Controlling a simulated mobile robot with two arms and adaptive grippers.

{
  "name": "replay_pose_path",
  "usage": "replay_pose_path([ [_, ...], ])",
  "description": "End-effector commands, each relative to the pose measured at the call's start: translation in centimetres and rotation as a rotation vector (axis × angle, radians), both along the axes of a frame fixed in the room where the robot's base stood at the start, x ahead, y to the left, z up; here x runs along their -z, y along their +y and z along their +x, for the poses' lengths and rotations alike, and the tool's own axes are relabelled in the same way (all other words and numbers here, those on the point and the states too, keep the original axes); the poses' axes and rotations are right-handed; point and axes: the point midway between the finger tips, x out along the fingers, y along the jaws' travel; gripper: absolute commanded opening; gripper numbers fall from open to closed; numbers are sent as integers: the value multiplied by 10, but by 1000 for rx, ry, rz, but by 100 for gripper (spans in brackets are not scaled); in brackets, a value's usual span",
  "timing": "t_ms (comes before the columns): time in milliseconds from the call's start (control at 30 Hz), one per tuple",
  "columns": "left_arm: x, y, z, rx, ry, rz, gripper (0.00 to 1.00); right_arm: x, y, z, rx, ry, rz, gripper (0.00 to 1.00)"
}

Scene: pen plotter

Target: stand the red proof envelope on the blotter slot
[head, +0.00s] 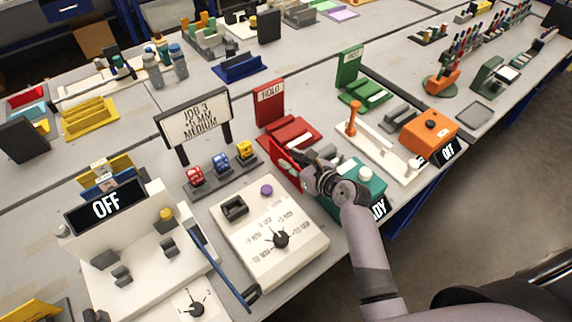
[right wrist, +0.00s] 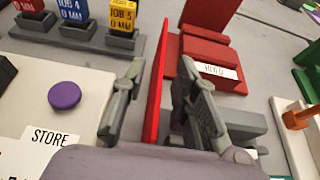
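The red proof envelope (head: 284,166) is a thin red panel standing upright just in front of the red HOLD stand (head: 288,131). In the right wrist view the envelope (right wrist: 156,92) shows nearly edge-on. My right gripper (head: 314,172) is at the envelope, with one finger on each side. In the right wrist view the right gripper (right wrist: 158,100) is open, with narrow gaps between envelope and fingers. The envelope's lower part is hidden. My left gripper is not in view. I cannot tell which fixture is the blotter slot.
A teal block (head: 372,181) with a READY sign is beside my right gripper. A white dial panel (head: 295,246) with a purple button (head: 266,190) lies left of it. A job rack (head: 221,176), a green POST stand (head: 346,70) and an orange box (head: 429,131) stand nearby.

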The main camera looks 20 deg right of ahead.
Motion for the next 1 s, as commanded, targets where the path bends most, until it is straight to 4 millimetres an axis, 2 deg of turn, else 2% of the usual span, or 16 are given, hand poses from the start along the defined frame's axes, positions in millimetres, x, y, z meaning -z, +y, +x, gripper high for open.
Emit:
replay_pose_path([
  [167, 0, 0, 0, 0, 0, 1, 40, 6, 5, 15, 0, 0, 0, 28],
  [433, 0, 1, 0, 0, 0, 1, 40, 7, 6, 16, 0, 0, 0, 27],
  [833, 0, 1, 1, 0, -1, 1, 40, 7, 6, 16, 0, 0, 1, 0],
  [1000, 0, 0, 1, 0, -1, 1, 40, 7, 6, 16, 0, 0, 1, 0],
])
